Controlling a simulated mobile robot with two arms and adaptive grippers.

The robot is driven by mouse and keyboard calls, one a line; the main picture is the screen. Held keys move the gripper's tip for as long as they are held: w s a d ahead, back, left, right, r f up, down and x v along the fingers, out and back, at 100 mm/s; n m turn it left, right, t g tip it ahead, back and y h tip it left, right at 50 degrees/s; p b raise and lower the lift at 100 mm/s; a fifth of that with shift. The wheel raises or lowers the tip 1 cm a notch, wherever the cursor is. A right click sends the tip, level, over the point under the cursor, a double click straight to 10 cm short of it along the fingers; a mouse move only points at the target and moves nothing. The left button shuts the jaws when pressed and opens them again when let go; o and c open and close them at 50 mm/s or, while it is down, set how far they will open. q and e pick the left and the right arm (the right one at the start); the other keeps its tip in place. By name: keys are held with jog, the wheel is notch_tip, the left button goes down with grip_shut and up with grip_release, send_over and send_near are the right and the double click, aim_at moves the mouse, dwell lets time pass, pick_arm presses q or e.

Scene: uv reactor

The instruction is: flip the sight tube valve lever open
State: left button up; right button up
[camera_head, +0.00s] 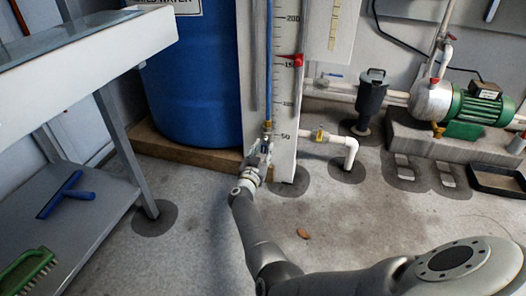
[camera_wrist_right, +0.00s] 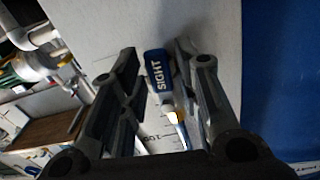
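The sight tube valve lever (camera_wrist_right: 155,72) is a blue handle marked SIGHT, seen in the right wrist view. My right gripper (camera_wrist_right: 157,52) is open, with one dark finger on each side of the lever. Gaps show between the fingers and the lever, so it is not gripped. In the head view my right gripper (camera_head: 265,152) is at the foot of the white scale board (camera_head: 285,100), just below a brass fitting (camera_head: 267,126) on the thin blue sight tube (camera_head: 269,60). The gripper largely hides the valve there. My left gripper is not in view.
A large blue tank (camera_head: 190,85) stands left of the board on a wooden base. White piping (camera_head: 345,145) with a yellow-handled valve runs to the right. A green pump (camera_head: 480,110) sits on a concrete block. A grey bench (camera_head: 95,40) is at left.

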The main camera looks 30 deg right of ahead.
grip_shut()
jog(key=shift+s+d+r+n+p, duration=0.15)
jog(key=shift+n+p, duration=0.15)
jog(key=shift+p, duration=0.35)
jog(key=shift+n+p, duration=0.3)
jog(key=shift+p, duration=0.15)
jog(key=shift+f, duration=0.2)
jog(key=shift+o, duration=1.7)
grip_release()
